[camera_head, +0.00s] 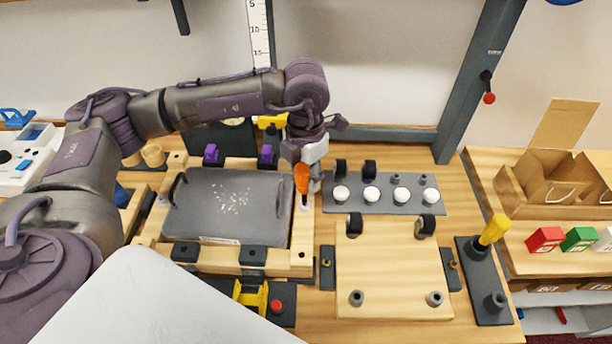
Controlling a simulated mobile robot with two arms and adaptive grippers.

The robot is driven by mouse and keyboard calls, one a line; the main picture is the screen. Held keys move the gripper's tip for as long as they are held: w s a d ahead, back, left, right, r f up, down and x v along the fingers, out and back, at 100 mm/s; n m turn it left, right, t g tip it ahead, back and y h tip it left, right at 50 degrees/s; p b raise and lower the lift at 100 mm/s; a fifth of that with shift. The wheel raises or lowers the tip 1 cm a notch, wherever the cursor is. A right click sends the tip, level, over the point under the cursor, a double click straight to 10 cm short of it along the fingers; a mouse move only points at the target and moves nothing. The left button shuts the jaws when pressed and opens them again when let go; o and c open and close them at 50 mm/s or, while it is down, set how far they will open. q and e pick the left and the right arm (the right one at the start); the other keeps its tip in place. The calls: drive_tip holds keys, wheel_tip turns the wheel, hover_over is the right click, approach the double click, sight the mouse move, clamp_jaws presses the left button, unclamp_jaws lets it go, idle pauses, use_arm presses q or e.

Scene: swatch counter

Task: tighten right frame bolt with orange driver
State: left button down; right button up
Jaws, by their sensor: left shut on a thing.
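The orange driver (301,180) stands roughly upright at the back of the right rail (303,237) of a wooden frame. My left gripper (306,160) is shut on the driver near its top. The driver's lower end is at or just above a small pale spot on the rail; I cannot tell whether it touches a bolt there. A dark round hole or bolt head shows nearer the front of the same rail. The frame surrounds a grey tray-like panel (205,225) with white specks. My right gripper is not in view.
Right of the frame is a grey strip (340,207) with several white-topped pegs, and a wooden board (390,270) with black and grey fittings. A yellow-handled tool (493,231) stands in a dark holder (466,260). A dark post (478,80) rises behind. A yellow clamp (250,296) is in front.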

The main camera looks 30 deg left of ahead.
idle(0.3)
use_arm(q)
drive_tip(key=shift+f+b, duration=0.1)
drive_tip(key=shift+b, duration=0.25)
drive_tip(key=shift+f, duration=0.15)
drive_tip(key=shift+f+b, duration=0.3)
drive_tip(key=shift+b, duration=0.25)
drive_tip(key=shift+f+b, duration=0.3)
drive_tip(key=shift+b, duration=0.45)
idle(0.6)
idle(0.7)
